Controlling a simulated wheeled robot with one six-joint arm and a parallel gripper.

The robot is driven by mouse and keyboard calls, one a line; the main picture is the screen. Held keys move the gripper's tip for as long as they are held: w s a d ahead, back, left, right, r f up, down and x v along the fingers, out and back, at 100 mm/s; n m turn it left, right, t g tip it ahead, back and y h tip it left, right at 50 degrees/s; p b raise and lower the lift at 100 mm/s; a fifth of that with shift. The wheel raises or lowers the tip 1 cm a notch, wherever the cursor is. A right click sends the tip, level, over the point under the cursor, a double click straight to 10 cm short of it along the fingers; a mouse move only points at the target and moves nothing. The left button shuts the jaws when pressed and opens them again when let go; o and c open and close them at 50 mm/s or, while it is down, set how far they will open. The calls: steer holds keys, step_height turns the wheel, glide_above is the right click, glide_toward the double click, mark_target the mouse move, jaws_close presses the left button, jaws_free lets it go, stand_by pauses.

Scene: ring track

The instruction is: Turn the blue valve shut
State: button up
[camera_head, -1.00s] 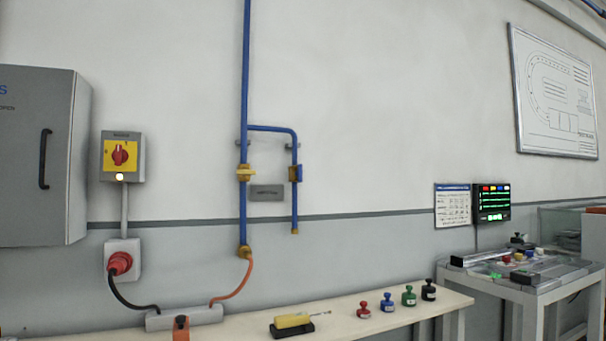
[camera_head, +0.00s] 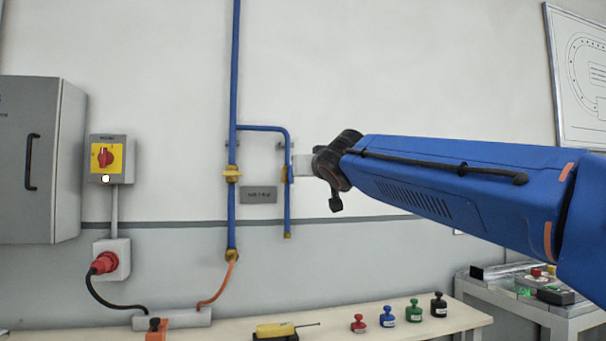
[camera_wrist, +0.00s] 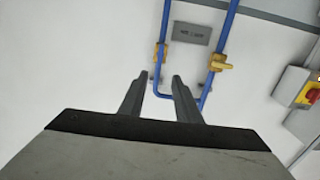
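The blue valve (camera_head: 286,174) sits on the thin branch pipe, to the right of the main pipe. In the head view the end of my arm covers its right side. In the wrist view, which is turned upside down, its brass body (camera_wrist: 160,57) shows just beyond the fingertips, roughly in line with the gap between them. My gripper (camera_head: 294,165) is at the valve's right in the head view. In the wrist view my gripper (camera_wrist: 160,76) has its fingers apart with nothing held. I cannot tell whether they touch the valve. The valve's blue handle is not clear.
A yellow-handled valve (camera_head: 231,174) is on the main pipe close by. A grey label plate (camera_head: 259,195) lies between the pipes. A switch box (camera_head: 106,158) and cabinet (camera_head: 38,160) are at left.

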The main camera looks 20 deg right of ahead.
steer(key=w, duration=1.7)
steer(key=shift+w, duration=0.25)
steer(key=shift+r, duration=0.1)
jaws_close()
